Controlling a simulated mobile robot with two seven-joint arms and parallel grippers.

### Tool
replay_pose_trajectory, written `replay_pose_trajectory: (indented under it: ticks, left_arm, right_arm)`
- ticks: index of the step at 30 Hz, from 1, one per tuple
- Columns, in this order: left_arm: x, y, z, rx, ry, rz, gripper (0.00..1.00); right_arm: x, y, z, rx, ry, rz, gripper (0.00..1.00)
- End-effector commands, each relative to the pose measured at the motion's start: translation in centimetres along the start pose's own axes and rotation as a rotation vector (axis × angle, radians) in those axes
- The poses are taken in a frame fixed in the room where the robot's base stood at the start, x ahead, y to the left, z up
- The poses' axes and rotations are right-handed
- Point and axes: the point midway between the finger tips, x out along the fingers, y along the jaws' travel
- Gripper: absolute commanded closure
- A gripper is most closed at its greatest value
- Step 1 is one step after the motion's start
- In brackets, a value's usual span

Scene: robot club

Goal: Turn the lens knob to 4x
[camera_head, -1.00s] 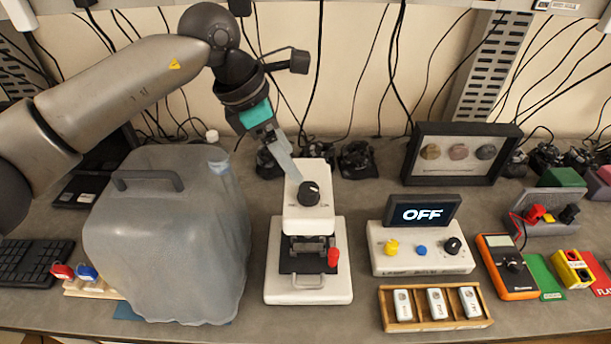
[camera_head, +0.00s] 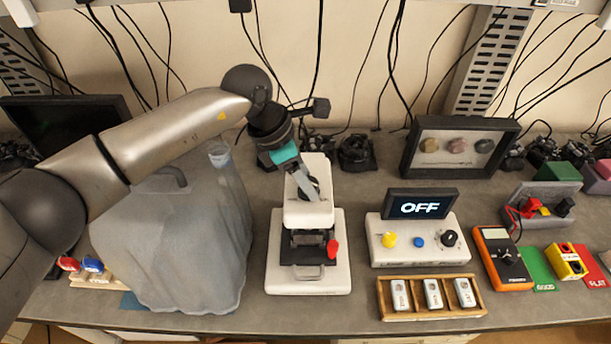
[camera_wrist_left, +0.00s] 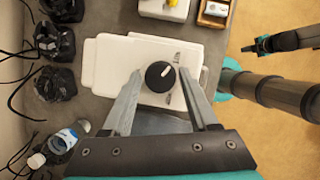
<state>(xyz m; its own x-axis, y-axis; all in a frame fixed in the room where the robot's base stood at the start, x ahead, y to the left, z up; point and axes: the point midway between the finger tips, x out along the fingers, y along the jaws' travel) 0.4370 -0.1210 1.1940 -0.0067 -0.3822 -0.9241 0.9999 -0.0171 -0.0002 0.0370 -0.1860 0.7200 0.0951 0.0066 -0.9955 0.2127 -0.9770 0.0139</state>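The white device (camera_head: 309,213) stands mid-desk with a black round lens knob on top. In the left wrist view the knob (camera_wrist_left: 160,76) has a white pointer mark, aimed up and right. Small dark markings lie beside it, too small to read. My left gripper (camera_head: 304,186) is over the device top and partly hides the knob in the head view. In the wrist view its fingers (camera_wrist_left: 162,78) are apart, one on either side of the knob; I cannot tell whether they touch it. A dark, teal-banded arm, probably my right (camera_wrist_left: 270,90), shows at the right; its fingers are unclear.
A control box (camera_head: 418,245) with an OFF screen, a wooden tray (camera_head: 432,314) and a multimeter (camera_head: 502,258) are to the right. A bottle (camera_wrist_left: 68,137) shows in the wrist view.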

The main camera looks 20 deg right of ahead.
Motion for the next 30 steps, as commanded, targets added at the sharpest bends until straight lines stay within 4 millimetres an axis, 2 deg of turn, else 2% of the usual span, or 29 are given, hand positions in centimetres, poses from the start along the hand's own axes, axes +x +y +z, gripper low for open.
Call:
replay_pose_trajectory:
  ticks: [2,15,30]
  left_arm:
    - [-0.03,0.01,0.00,0.000,0.000,0.000,0.51]
    - [-0.06,0.03,0.00,0.000,0.000,0.001,1.00]
    - [0.05,-0.06,0.01,-0.078,-0.001,0.036,1.00]
  right_arm:
    - [0.00,0.00,0.03,0.000,-0.001,0.000,1.00]
    - [0.00,0.03,0.13,0.000,-0.003,0.000,1.00]
    - [0.80,0.18,0.35,0.000,-0.005,0.003,1.00]
